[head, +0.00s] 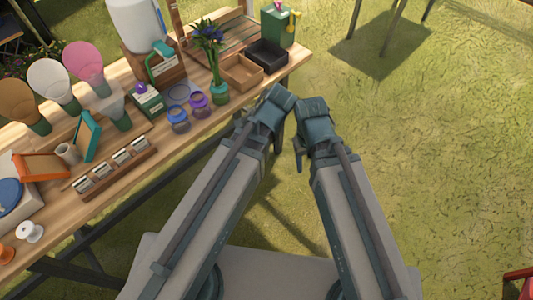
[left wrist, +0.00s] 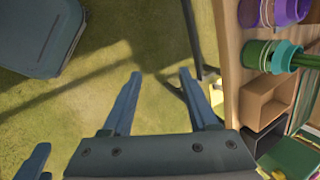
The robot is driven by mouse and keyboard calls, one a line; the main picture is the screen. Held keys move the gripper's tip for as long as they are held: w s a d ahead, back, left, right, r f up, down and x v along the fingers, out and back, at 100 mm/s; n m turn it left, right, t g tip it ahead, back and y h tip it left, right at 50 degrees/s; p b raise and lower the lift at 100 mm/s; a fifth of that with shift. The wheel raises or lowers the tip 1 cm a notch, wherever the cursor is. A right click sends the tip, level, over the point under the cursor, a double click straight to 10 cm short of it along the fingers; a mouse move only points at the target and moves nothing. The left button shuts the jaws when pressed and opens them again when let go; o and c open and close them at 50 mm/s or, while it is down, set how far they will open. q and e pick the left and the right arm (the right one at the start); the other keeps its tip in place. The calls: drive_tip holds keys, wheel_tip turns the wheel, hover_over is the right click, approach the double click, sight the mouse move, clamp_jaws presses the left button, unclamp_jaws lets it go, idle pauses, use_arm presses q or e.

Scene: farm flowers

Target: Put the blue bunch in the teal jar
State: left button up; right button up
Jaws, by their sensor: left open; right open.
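The blue bunch (head: 208,38), dark blue-violet blooms on green stems and leaves, stands upright in the teal jar (head: 219,93) near the table's front edge. In the left wrist view, the green stems (left wrist: 308,61) come out of the mouth of the teal jar (left wrist: 284,57); the blooms are out of that view. My left gripper (left wrist: 160,78) is open and empty, over the grass beside the table, apart from the jar. My right gripper (head: 299,155) is open and empty beside the left one, off the table; its fingers show only partly.
A purple jar (head: 199,105) and a blue jar (head: 179,119) stand left of the teal jar. A wooden box (head: 241,75) and a black tray (head: 268,55) are to its right, with a green box (head: 278,25) behind. Paddles and a card rack (head: 118,168) fill the table's left.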

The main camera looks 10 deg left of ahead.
use_arm(q)
drive_tip(key=s+d+f+n+g+h, duration=0.1)
drive_tip(key=s+d+n+g+h, duration=0.1)
drive_tip(key=s+d+n, duration=0.3)
drive_tip(key=shift+s+d+f+n+h, duration=0.35)
drive_tip(key=shift+s+n+h, duration=0.15)
drive_tip(key=shift+s, duration=0.6)
wheel_tip(320, 180, up, 3)
drive_tip(key=p, duration=0.3)
